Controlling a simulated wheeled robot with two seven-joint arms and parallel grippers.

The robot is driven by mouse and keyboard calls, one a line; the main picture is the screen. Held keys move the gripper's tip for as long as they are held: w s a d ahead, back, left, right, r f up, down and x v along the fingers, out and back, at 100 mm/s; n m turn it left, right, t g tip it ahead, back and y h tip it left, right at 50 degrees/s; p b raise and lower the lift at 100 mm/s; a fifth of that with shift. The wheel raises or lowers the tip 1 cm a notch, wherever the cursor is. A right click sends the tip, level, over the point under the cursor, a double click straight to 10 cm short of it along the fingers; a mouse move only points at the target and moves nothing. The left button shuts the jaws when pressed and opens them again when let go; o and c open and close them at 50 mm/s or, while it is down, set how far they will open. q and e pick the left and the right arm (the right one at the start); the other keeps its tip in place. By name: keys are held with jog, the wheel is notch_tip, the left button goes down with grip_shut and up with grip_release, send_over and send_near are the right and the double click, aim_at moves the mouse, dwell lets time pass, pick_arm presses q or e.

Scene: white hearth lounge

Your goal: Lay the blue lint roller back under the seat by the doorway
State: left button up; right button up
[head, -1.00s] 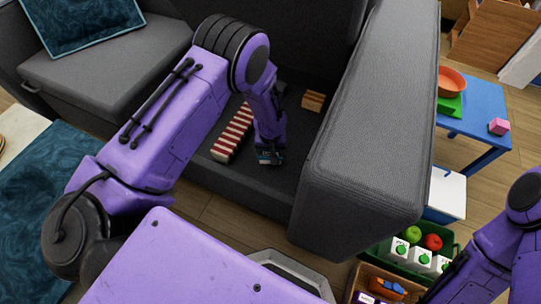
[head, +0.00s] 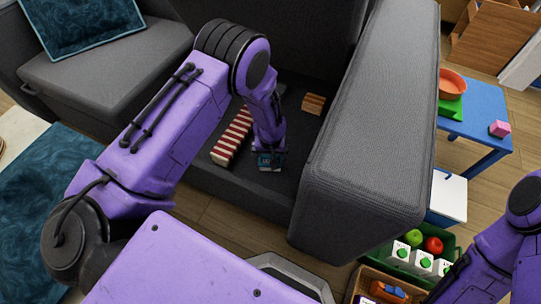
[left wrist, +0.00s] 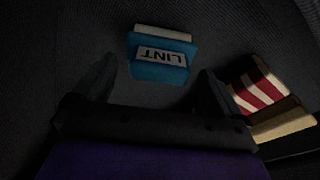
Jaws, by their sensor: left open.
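The blue lint roller (head: 270,162) lies on the dark floor of the sofa's seat space (head: 285,185). In the left wrist view the lint roller (left wrist: 160,68) shows its "LINT" label and a pale end, just beyond the fingertips. My left gripper (head: 268,149) reaches down into the seat space right at the roller, and partly covers it in the head view. In the left wrist view my left gripper (left wrist: 153,82) is open, its fingers apart and nothing held between them. My right gripper is out of view; only its arm shows at the right.
A red-and-white striped item (head: 233,137) lies left of the roller, and a small brown item (head: 313,103) lies behind it. The grey armrest (head: 365,150) rises close on the right. A blue table (head: 475,110) and a green crate (head: 425,262) stand beyond it.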

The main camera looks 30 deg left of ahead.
pick_arm(q)
notch_tip(320, 180, up, 10)
jog(key=s+p, duration=0.1)
jog(key=p, duration=0.1)
jog(key=shift+s+d+f+p, duration=0.15)
jog(key=shift+d+f+p, duration=0.1)
jog(key=shift+d+p, duration=0.1)
dwell(0.9)
